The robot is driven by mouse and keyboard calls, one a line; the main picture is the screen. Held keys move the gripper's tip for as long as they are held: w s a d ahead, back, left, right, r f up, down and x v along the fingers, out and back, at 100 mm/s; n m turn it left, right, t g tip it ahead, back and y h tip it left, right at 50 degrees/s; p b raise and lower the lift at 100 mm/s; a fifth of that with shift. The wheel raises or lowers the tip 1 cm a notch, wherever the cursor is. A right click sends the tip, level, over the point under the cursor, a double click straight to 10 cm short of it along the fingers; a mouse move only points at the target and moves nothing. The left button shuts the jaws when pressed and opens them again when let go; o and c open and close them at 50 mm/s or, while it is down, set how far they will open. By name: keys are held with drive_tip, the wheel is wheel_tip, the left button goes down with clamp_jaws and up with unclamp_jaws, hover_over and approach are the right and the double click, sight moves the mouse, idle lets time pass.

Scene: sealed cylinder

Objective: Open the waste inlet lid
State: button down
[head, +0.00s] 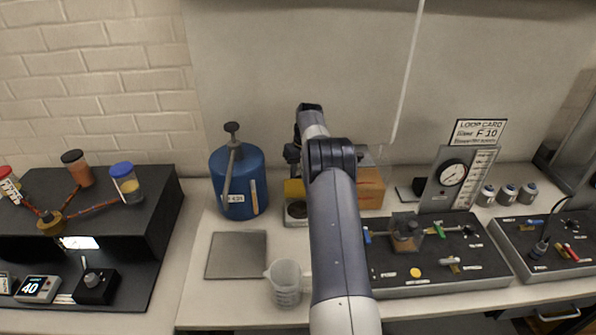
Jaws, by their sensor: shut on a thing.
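A yellow-fronted box (293,189) with a dark round opening or cup (297,209) at its front stands mid-table, partly behind my arm. An orange-brown box part (370,188) shows on the other side of my arm. I take this to be the waste unit, but its lid is not clearly visible. My gripper (292,154) shows only as a dark part left of my forearm, above the yellow box. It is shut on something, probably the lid. My arm hides the fingertips and the contact, so I cannot tell the lid's angle.
A blue cylinder (238,185) with a top handle stands left of the box. A grey plate (237,255) and a clear beaker (285,282) lie in front. A panel with a gauge (452,173) and a black board (430,262) stand right. A white cord (408,75) hangs behind.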

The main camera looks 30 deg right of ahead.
drive_tip(key=shift+w+d+f+g+y+p, duration=0.3)
drive_tip(key=shift+d+f+g+p, duration=0.35)
drive_tip(key=shift+g, duration=0.25)
drive_tip(key=shift+a, duration=0.1)
idle(0.4)
drive_tip(key=c, duration=1.6)
unclamp_jaws()
drive_tip(key=o, duration=0.4)
drive_tip(key=shift+r, duration=0.1)
drive_tip(key=shift+o, duration=0.2)
drive_tip(key=shift+w+r, duration=0.1)
drive_tip(key=shift+r, duration=0.1)
